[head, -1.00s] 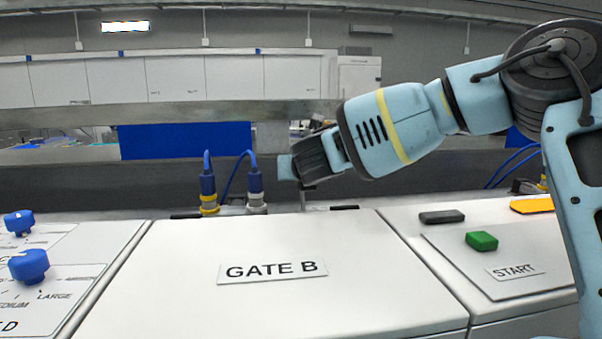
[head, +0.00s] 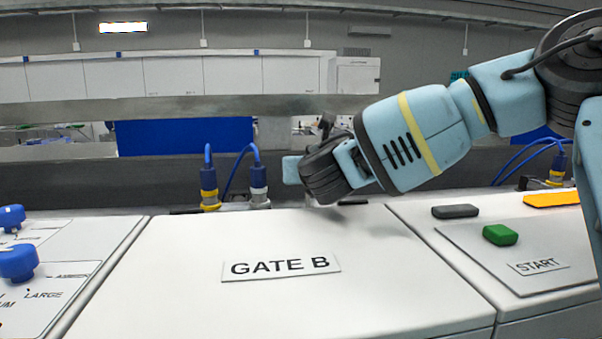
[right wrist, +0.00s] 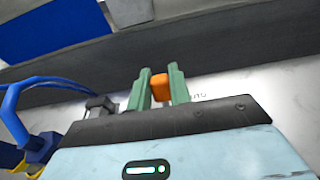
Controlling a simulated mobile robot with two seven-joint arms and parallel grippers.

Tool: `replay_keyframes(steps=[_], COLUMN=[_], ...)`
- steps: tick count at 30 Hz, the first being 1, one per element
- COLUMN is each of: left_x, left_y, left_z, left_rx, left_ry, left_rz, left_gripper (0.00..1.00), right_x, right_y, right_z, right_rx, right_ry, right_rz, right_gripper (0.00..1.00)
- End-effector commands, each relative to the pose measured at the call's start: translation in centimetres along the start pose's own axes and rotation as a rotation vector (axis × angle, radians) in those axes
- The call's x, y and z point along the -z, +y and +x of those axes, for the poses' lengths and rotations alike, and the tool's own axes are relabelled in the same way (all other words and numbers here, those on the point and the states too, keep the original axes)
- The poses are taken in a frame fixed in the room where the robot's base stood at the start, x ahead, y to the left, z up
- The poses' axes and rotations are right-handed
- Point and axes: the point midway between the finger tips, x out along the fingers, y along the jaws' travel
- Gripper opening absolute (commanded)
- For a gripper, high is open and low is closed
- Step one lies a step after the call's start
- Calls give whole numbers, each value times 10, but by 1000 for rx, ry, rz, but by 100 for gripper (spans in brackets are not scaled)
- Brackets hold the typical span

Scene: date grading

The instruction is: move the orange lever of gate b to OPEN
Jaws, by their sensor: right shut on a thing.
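The orange lever (right wrist: 159,87) shows in the right wrist view as a small orange block between the two green fingers of my right gripper (right wrist: 159,86). The gripper is shut on it. In the head view my right gripper (head: 293,170) is at the back edge of the white cabinet with the GATE B label (head: 281,268). There the lever is hidden by the gripper. Small lettering (right wrist: 197,97), only partly legible, is on the pale surface beside the lever in the wrist view. My left gripper is in neither view.
Two blue cable plugs (head: 258,182) stand at the cabinet's back edge, left of my right gripper. A green START button (head: 500,235) and a dark grey block (head: 455,211) are on the right panel. Blue knobs (head: 18,262) are on the left panel. The GATE B cabinet top is otherwise clear.

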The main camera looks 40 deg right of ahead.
Motion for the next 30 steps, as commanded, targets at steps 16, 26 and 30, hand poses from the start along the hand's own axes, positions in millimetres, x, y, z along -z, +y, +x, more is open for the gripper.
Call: replay_keyframes(steps=[16, 26, 30], left_x=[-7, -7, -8], left_y=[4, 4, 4], left_z=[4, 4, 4], left_rx=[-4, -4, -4], left_ry=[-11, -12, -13], left_rz=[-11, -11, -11], left_gripper=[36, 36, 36], right_x=[0, 0, 0], right_y=[0, 0, 0], right_z=[-6, -6, -9], right_rx=[-2, -2, -3], right_ry=[-64, -64, -64], right_rz=[3, 2, 2], right_gripper=[25, 42, 42])
